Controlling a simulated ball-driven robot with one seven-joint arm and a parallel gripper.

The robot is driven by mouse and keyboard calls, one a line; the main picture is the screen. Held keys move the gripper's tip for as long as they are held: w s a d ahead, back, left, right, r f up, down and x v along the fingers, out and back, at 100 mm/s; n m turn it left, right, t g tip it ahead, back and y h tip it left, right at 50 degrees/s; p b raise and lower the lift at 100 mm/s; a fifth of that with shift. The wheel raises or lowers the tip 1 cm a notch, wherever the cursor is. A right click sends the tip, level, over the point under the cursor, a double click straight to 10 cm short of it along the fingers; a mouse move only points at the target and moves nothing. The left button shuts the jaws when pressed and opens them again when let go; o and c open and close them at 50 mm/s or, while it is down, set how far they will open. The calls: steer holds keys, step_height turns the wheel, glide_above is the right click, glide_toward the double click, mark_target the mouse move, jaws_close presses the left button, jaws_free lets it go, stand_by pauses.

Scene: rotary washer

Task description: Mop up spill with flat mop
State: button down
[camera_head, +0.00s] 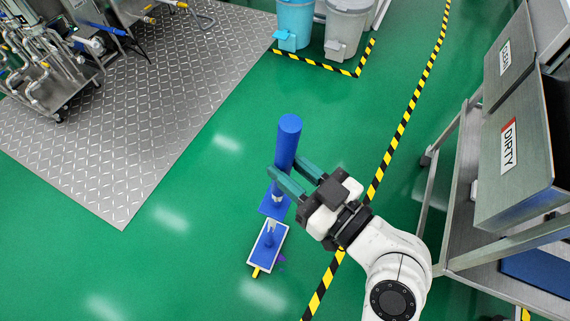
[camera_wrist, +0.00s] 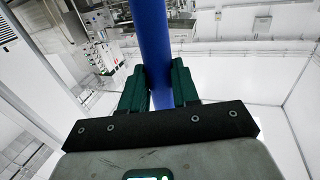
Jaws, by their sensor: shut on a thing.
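The flat mop's blue handle (camera_head: 289,135) stands nearly upright in the head view, its top end toward the camera. My gripper (camera_head: 286,167) is shut on the handle, with one teal finger on each side. In the wrist view the handle (camera_wrist: 154,45) runs up between the fingers of my gripper (camera_wrist: 160,82). The flat mop head (camera_head: 266,250), blue with a pale rim and a yellow tab, lies at the floor below. A blue flat piece (camera_head: 272,208) shows just above it. A small purple patch (camera_head: 282,260), probably the spill, peeks out at the head's right edge; the rest is hidden.
Black-and-yellow floor tape (camera_head: 392,143) runs along the right. Beyond it stands a metal table with a bin marked DIRTY (camera_head: 512,165). A metal floor plate (camera_head: 130,130) with a cart lies left. Green floor around the mop is clear.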

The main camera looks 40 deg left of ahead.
steer(key=shift+w+d+f, duration=0.1)
steer(key=shift+d, duration=0.35)
steer(key=shift+d, duration=0.1)
steer(key=shift+w+d+r+b, duration=0.2)
steer(key=shift+d+b, duration=0.1)
steer(key=shift+d, duration=0.5)
steer(key=shift+r, duration=0.15)
step_height(320, 180, up, 10)
steer(key=p, duration=0.7)
